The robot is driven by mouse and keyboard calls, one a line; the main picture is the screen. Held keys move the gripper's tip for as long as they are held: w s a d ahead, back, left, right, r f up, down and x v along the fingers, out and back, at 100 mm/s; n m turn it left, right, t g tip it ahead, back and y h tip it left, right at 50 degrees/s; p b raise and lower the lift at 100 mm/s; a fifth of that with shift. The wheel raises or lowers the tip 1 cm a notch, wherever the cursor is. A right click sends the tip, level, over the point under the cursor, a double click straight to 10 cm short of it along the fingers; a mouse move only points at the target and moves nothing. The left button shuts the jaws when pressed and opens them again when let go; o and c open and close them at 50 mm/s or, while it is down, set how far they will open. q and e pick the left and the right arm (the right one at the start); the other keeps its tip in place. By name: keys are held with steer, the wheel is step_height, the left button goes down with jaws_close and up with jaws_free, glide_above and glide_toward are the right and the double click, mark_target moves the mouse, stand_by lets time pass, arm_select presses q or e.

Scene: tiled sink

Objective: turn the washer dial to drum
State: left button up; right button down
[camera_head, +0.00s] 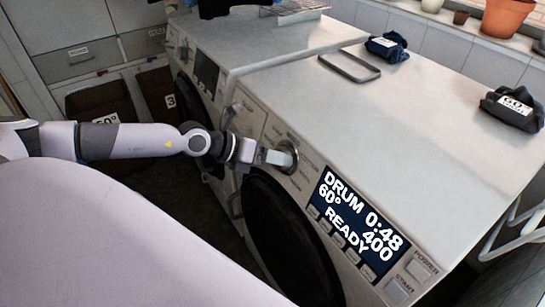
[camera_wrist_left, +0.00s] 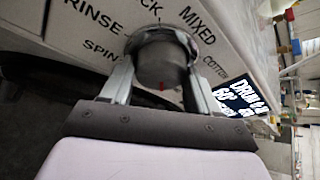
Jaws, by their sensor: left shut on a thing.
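The washer (camera_head: 395,130) is a white front-loader at the right in the head view. Its round grey dial (camera_head: 287,155) sits on the control panel, left of the display. The display (camera_head: 357,222) reads DRUM, 60°, 0:48, 400 and READY. My left gripper (camera_head: 273,156) is shut on the dial. In the left wrist view the two fingers stand on either side of the dial (camera_wrist_left: 162,62), which has a red mark at its lower edge. Labels RINSE, SPIN, MIXED and COTTON show around it; others are partly hidden. My right gripper is in neither view.
A second machine (camera_head: 265,35) stands at the back left. A grey tray (camera_head: 349,66) and dark folded cloths with labels (camera_head: 386,46) (camera_head: 513,108) lie on top. Dark bins (camera_head: 98,105) stand at the left. POWER and START buttons (camera_head: 400,290) are right of the display. Flower pots (camera_head: 507,17) line the sill.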

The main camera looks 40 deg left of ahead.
arm_select(q)
steer(key=o, duration=1.1)
steer(key=shift+c, duration=0.2)
steer(key=b+v, duration=0.3)
steer(key=v, duration=0.4)
